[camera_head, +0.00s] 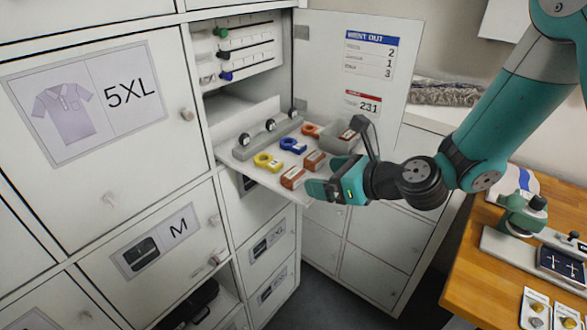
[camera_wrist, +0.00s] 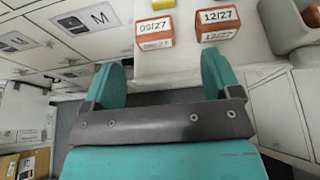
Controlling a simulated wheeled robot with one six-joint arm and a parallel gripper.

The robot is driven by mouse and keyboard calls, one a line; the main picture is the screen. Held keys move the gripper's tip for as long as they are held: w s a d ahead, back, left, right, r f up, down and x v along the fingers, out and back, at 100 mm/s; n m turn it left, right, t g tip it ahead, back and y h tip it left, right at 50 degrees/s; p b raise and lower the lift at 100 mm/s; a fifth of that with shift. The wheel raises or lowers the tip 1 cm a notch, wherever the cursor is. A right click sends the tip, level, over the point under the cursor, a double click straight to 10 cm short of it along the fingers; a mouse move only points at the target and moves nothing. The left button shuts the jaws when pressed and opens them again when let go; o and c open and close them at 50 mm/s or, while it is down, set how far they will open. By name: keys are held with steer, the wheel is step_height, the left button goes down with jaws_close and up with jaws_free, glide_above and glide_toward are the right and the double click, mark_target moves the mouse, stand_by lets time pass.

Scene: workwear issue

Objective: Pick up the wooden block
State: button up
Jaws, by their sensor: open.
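Two reddish-brown blocks with white date labels lie on the pulled-out white shelf. Which one is the task's wooden block I cannot tell. In the head view the nearer block (camera_head: 293,177) is at the shelf's front edge and the other block (camera_head: 314,160) is just behind it. In the wrist view the block labelled 09/27 (camera_wrist: 154,34) is ahead of the gap between my fingers, and the block labelled 12/27 (camera_wrist: 217,25) is to its right. My gripper (camera_wrist: 160,75) is open and empty, short of both blocks; it also shows by the shelf edge in the head view (camera_head: 322,189).
Yellow (camera_head: 267,162), blue (camera_head: 293,145) and orange (camera_head: 310,130) tags lie behind the blocks on the shelf. A grey bin (camera_head: 345,138) stands at the right. An open cabinet door (camera_head: 350,75) is behind. A wooden table (camera_head: 480,270) is at the right.

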mark_target(299, 175)
steer(key=shift+x, duration=0.85)
steer(key=p+x, duration=0.2)
steer(key=x, duration=0.1)
steer(key=p+x, duration=0.1)
steer(key=x, duration=0.1)
steer(key=shift+s+a+r+p, duration=0.15)
steer(key=shift+s+a+p, duration=0.1)
steer(key=shift+s+p, duration=0.05)
steer(key=shift+w+a+f, duration=0.1)
steer(key=shift+f, duration=0.1)
steer(key=c, duration=1)
steer(key=shift+r, duration=0.1)
